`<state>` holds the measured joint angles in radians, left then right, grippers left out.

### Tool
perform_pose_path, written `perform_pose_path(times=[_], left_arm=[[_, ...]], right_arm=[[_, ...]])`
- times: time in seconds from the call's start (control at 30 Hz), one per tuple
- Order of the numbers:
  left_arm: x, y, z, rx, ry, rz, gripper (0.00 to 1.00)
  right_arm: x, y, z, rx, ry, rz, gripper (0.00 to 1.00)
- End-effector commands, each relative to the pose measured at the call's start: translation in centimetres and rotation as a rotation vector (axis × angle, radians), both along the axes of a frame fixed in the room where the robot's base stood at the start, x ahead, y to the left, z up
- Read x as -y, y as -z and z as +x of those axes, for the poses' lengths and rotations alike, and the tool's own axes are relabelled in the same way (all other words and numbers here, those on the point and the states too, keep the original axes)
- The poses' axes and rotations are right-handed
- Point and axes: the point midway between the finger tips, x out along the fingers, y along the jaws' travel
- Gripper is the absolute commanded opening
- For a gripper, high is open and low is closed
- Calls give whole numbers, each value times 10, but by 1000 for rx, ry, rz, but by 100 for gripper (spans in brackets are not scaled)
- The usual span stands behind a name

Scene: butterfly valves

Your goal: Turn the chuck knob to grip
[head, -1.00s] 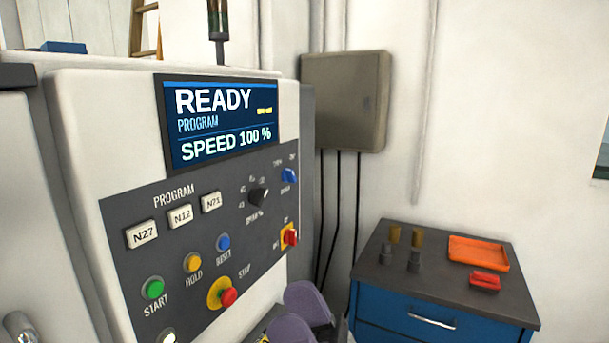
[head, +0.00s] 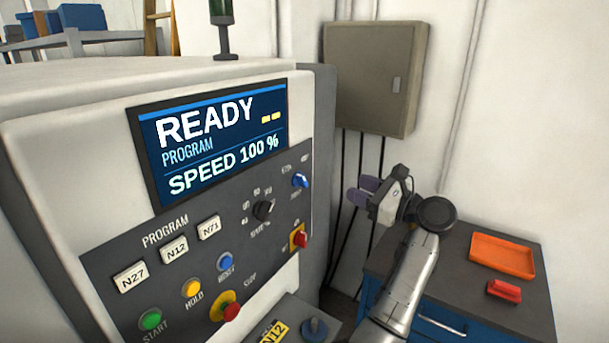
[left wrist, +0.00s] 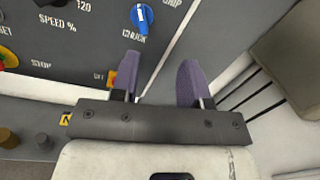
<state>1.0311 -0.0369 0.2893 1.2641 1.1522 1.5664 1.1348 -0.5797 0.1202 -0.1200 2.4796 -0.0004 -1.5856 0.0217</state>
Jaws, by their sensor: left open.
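The chuck knob (head: 300,180) is the blue rotary knob at the upper right of the grey control panel. It also shows at the top of the left wrist view (left wrist: 142,17), with a white pointer mark roughly upright and the word CHUCK below it. Lettering at its upper right there seems to read GRIP. My left gripper (head: 361,190) is to the right of the panel, apart from the knob. Its two purple fingers are open and empty in the left wrist view (left wrist: 160,64), below the knob. My right gripper is not in view.
A red switch on a yellow plate (head: 299,239) sits below the knob, and a black speed dial (head: 264,210) to its left. A grey wall box (head: 372,75) hangs behind. A blue cabinet (head: 520,318) with an orange tray (head: 502,256) stands at right.

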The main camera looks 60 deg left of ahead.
Motion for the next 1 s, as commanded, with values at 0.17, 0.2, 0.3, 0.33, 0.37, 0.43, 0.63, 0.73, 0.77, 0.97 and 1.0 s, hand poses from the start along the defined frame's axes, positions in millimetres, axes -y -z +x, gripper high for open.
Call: perform_pose_path(times=[0.17, 0.2, 0.3, 0.33, 0.37, 0.43, 0.63, 0.73, 0.77, 0.97, 1.0], left_arm=[[4, 10, -10, 207, -59, 22, 42], [4, 10, -11, 233, -62, 32, 42], [3, 10, -12, 274, -61, 51, 42], [1, 10, -13, 279, -61, 54, 42], [-1, 10, -14, 284, -62, 57, 42], [-7, 9, -17, 289, -63, 59, 42], [-38, 8, -32, 287, -62, 60, 42], [-55, 8, -40, 285, -62, 59, 42], [-60, 8, -43, 285, -63, 60, 42], [-90, 9, -57, 285, -60, 60, 42], [-95, 8, -60, 284, -61, 61, 42]], right_arm=[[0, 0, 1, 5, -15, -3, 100], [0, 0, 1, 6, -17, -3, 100], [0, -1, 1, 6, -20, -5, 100], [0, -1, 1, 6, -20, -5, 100], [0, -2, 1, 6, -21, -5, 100], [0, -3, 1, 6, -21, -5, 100], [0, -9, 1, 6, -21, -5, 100], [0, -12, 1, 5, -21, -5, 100], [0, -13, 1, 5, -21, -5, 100], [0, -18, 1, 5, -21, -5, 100], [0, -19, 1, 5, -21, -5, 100]])
